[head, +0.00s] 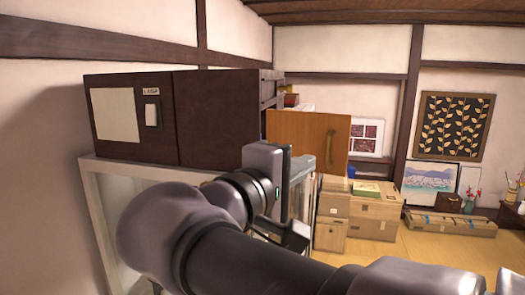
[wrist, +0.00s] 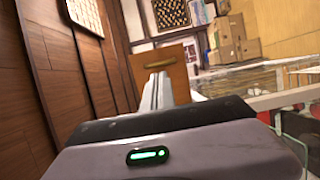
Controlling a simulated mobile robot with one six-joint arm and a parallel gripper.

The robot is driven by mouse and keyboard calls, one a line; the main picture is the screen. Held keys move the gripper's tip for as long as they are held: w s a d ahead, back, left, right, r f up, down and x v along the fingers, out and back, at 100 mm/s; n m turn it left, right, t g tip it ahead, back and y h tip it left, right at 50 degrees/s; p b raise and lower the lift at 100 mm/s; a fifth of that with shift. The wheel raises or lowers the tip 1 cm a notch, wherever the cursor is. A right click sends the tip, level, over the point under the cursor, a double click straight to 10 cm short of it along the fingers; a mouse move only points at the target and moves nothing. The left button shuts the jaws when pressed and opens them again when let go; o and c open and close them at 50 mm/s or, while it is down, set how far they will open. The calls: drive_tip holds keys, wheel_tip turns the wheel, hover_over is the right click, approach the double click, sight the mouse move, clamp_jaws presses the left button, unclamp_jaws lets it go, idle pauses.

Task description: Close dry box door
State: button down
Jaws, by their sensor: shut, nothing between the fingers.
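The dry box appears to be the dark brown cabinet (head: 215,115) at left in the head view, on top of a pale-framed case. Its orange-brown wooden door (head: 335,135) stands open, sticking out to the right from the cabinet's far end. A curved handle (head: 329,148) is on the door face. The door also shows in the wrist view (wrist: 178,56), beyond my fingertips. My gripper (wrist: 157,86) is shut and empty, pointing toward the door. In the head view my gripper (head: 298,182) is below and left of the door. I cannot tell whether it touches the door.
A pale-framed glass case (head: 88,200) stands under the cabinet, close to my arm. Cardboard boxes (head: 373,212) are stacked beyond the door. A long flat carton (head: 450,222) lies on the tatami floor (head: 430,255). Open floor is at right. Framed pictures stand by the back wall.

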sight(327, 153)
drive_tip(key=p+x, duration=0.1)
drive_tip(key=x, duration=0.5)
drive_tip(key=shift+w+d, duration=0.25)
drive_tip(key=shift+w, duration=0.05)
